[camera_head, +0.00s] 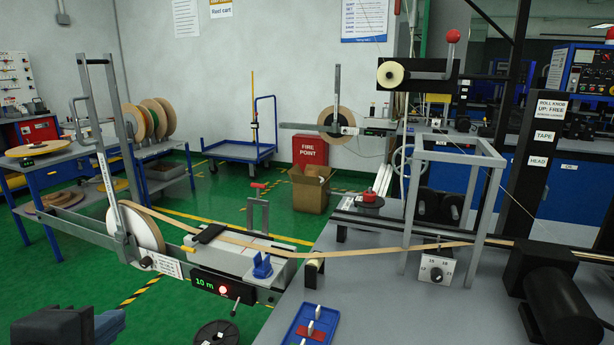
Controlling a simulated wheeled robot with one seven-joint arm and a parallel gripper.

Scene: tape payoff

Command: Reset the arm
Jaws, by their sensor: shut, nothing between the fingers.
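My gripper (112,323) shows at the bottom left corner, dark and partly cut off by the picture's edge. Its fingers are shut and empty, apart from the payoff stand. The payoff stand carries a white reel (143,232) of tan tape. A grey upright arm frame (104,150) with a cross handle at its top rises beside the reel, leaning slightly. The tape (350,252) runs from the reel rightward over the bench and through a grey open frame (413,200). A display (215,286) on the stand reads "10 m" beside a lit red button.
A blue tray (310,325) and a grey bench (400,310) fill the lower right. A black spool (215,334) sits low in the middle. A side table (60,160) with reels stands left. Green floor (90,285) shows between my gripper and the stand.

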